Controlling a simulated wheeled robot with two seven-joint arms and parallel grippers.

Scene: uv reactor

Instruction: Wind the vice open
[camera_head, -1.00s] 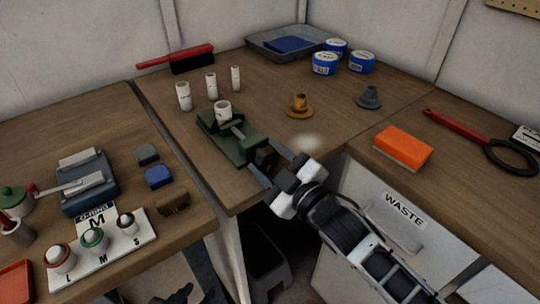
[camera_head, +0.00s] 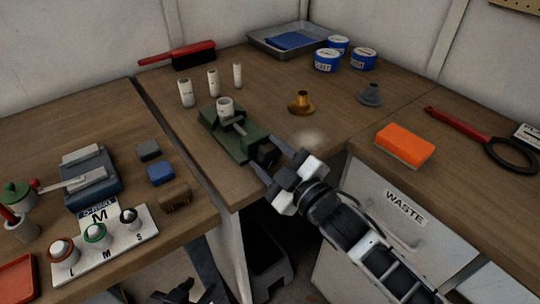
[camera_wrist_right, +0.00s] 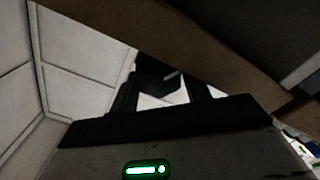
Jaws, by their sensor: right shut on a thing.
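The green vice (camera_head: 229,146) stands at the front corner of the middle bench in the head view. A white tube (camera_head: 225,105) stands upright at its jaws; whether the jaws touch it is too small to tell. My right gripper (camera_head: 268,161) is at the vice's near end, its fingers either side of the dark handle (camera_head: 267,153) and shut on it. In the right wrist view the fingers (camera_wrist_right: 163,95) point at a dark shape with a thin light rod; the rest is shadowed. My left gripper (camera_head: 182,293) is a dark shape low in the head view, its fingers unclear.
White tubes (camera_head: 213,83), a brass part (camera_head: 301,103) and a grey part (camera_head: 370,95) stand behind the vice. An orange block (camera_head: 404,144) lies on the right bench. A labelled tray (camera_head: 118,247) and coloured blocks (camera_head: 160,173) are on the left bench.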

